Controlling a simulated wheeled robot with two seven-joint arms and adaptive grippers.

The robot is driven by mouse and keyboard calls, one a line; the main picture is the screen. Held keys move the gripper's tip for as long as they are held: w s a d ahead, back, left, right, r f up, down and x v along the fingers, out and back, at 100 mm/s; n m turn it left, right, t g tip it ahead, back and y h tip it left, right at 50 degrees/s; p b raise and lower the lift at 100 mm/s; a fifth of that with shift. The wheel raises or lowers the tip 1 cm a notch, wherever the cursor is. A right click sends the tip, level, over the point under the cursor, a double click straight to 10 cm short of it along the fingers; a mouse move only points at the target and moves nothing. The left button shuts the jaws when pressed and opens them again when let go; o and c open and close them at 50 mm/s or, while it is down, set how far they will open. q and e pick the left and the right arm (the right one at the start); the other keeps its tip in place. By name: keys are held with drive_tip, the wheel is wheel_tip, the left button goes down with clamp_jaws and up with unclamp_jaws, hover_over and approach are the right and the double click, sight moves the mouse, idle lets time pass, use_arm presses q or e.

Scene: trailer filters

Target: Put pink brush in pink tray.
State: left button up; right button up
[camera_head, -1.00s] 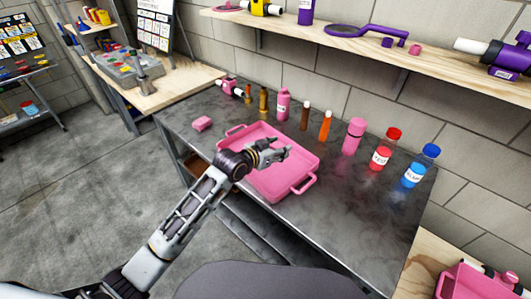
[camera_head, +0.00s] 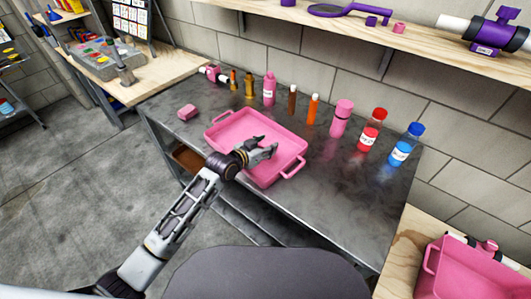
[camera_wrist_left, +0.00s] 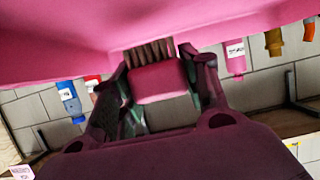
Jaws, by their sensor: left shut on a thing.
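My left gripper (camera_head: 268,153) is over the pink tray (camera_head: 225,131) on the dark metal table. In the left wrist view the gripper (camera_wrist_left: 158,60) is shut on the pink brush (camera_wrist_left: 160,84), a pink block with dark brown bristles. The bristles point toward the pink tray (camera_wrist_left: 90,25), which fills the top of that view. I cannot tell whether they touch it. The brush is hard to make out in the head view. The tray looks empty apart from what the gripper hides. My right gripper is not in view.
A pink block (camera_head: 188,112) lies left of the tray. A pink bin (camera_head: 455,270) is at lower right. The table's front right is clear.

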use_arm(q)
drive_tip(key=shift+f, duration=1.9)
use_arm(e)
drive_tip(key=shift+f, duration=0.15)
use_arm(q)
drive_tip(key=shift+f, duration=0.15)
drive_tip(key=o, duration=1)
drive_tip(key=shift+r, duration=0.2)
drive_tip(key=shift+v, duration=5.45)
drive_tip(key=shift+s+a, duration=0.15)
drive_tip(key=shift+s, duration=0.05)
drive_tip(key=shift+s+a+r, duration=0.15)
drive_tip(key=shift+s+r, duration=0.05)
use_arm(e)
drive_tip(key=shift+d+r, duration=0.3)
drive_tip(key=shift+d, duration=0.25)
